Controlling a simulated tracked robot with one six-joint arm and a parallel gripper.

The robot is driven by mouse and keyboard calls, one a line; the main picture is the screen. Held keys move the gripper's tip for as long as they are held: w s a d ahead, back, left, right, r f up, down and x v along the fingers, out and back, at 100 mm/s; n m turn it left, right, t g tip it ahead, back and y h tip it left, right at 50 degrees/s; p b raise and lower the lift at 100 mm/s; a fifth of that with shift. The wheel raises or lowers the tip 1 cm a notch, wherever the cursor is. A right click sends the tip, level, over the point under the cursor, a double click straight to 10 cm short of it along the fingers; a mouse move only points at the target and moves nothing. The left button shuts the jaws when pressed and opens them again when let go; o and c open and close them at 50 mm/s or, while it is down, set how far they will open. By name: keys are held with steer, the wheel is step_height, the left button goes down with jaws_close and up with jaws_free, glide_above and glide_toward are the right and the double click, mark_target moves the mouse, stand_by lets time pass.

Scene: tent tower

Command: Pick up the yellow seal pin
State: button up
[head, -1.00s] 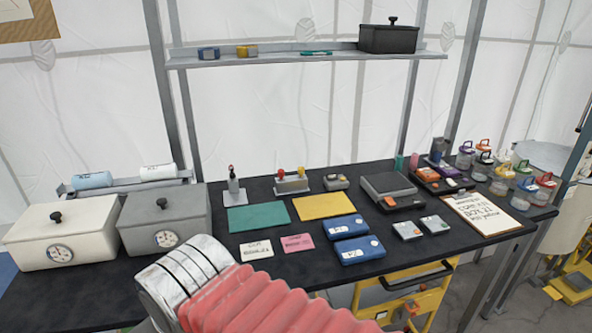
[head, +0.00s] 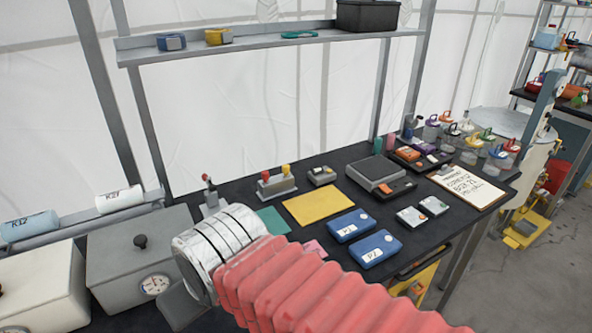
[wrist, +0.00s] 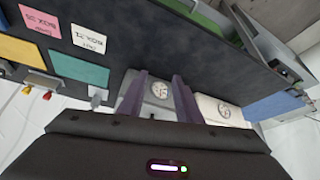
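The yellow seal pin (head: 286,170) stands upright at the right of a small grey stand (head: 278,187), beside a red pin (head: 266,178). It also shows upside down at the left edge of the wrist view (wrist: 28,90). My gripper (wrist: 159,97) has its two purple fingers apart with nothing between them. It points toward the grey box with a dial (wrist: 158,88), well to one side of the pin stand.
The grey box (head: 140,262) and a white box stand at the left. A red-topped stamp (head: 208,190) stands between the grey box and the pin stand. A yellow mat (head: 318,205) and blue cases (head: 352,226) lie in front. A shelf (head: 270,42) hangs above.

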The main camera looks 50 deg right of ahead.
steer(key=shift+w, duration=0.25)
steer(key=shift+o, duration=1.4)
steer(key=shift+w, duration=0.15)
steer(key=w+d+m+t+y, duration=0.2)
steer(key=w+d+m, duration=0.5)
steer(key=w+m, duration=0.3)
steer(key=w+d+m+t+y, duration=0.2)
steer(key=w+d+m, duration=0.5)
steer(key=w+m, duration=0.3)
steer(key=s+d+f+m+t+h, duration=0.1)
steer(key=d+f+m+t+h, duration=0.1)
steer(key=d+m, duration=0.7)
steer(key=s+d+f+m+t+h, duration=0.1)
steer(key=d+f+m+h, duration=0.2)
steer(key=d, duration=2.2)
steer(key=m+h, duration=0.3)
steer(key=m, duration=0.4)
steer(key=shift+d+f+m+t, duration=0.15)
steer(key=shift+f+m+t, duration=0.15)
steer(key=shift+f+t, duration=0.1)
